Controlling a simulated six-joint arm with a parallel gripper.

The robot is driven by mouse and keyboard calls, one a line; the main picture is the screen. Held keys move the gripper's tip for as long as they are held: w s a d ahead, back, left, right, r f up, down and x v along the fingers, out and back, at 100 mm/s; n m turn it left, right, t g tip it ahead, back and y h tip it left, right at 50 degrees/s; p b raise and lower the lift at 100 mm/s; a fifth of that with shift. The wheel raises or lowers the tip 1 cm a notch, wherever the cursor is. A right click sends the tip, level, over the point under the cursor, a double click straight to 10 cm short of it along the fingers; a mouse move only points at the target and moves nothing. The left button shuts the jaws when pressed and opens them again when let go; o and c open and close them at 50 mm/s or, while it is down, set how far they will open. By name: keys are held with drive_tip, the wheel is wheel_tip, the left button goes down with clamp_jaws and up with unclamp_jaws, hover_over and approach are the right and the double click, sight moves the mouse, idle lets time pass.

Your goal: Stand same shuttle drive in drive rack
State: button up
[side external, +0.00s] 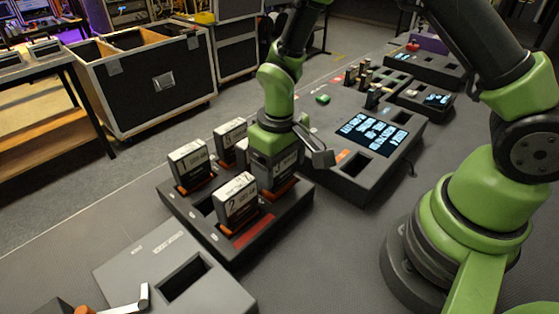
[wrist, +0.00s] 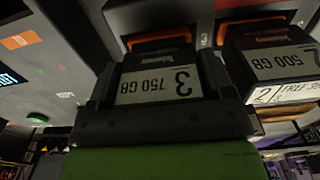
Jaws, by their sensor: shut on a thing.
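A dark shuttle drive with a white label reading 3 and 750 GB (wrist: 155,86) is between the two fingers of my gripper (wrist: 157,78) in the wrist view. My gripper also shows in the side view (side external: 277,160), low over the right back part of the black drive rack (side external: 222,250). It is shut on the drive, which is upright and mostly hidden by the fingers. An orange part shows by its lower end. I cannot tell whether it is fully down in its slot. The drive labelled 2, 500 GB (side external: 237,200) stands in front, also in the wrist view (wrist: 272,65).
Two more drives (side external: 190,165) and (side external: 230,140) stand in the rack's left and back. A grey box with an empty slot (side external: 150,262) lies in front. A console with a lit screen (side external: 375,130) stands right of the rack, and cases stand behind.

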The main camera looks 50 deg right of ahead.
drive_tip(key=shift+f, duration=0.2)
drive_tip(key=o, duration=1.2)
drive_tip(key=shift+r, duration=3.8)
drive_tip(key=shift+r, duration=0.1)
drive_tip(key=s+d+r+m+t+y, duration=0.2)
drive_tip(key=s+r+t, duration=0.5)
drive_tip(key=s+r, duration=0.7)
wheel_tip(320, 180, up, 2)
drive_tip(key=shift+s+d+r+m, duration=0.2)
drive_tip(key=shift+s+d+m, duration=0.15)
drive_tip(key=shift+d+m, duration=0.5)
